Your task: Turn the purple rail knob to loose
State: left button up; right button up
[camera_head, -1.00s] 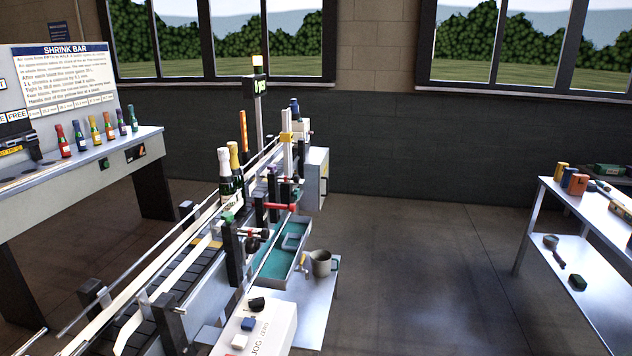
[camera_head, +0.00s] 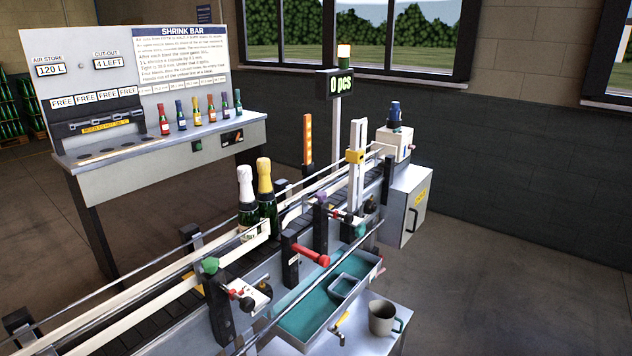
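The purple rail knob (camera_head: 320,198) is a small purple cap on top of a dark post beside the conveyor, right of the two bottles. Its exact setting is too small to read. A green knob (camera_head: 209,265) sits on a similar dark post nearer to me. A red handle (camera_head: 310,256) sticks out from a post between them. Neither of my grippers is in view.
Two bottles (camera_head: 256,200) stand on the conveyor. A teal-lined tray (camera_head: 291,338) and a grey mug (camera_head: 382,318) are in front. The shrink bar bench (camera_head: 170,150) with several small bottles stands at the back left. Floor is clear at right.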

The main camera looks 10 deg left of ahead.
aim_at(320, 195)
jog(key=i+l+u, duration=0.1)
jog(key=l, duration=0.25)
jog(key=i+l+u, duration=0.25)
jog(key=i+l, duration=0.15)
jog(key=l, duration=0.3)
jog(key=i+l+u, duration=0.15)
jog(key=l, duration=0.25)
jog(key=i+l+u, duration=0.1)
jog(key=l, duration=0.25)
jog(key=i+l+u, duration=0.15)
jog(key=l, duration=0.25)
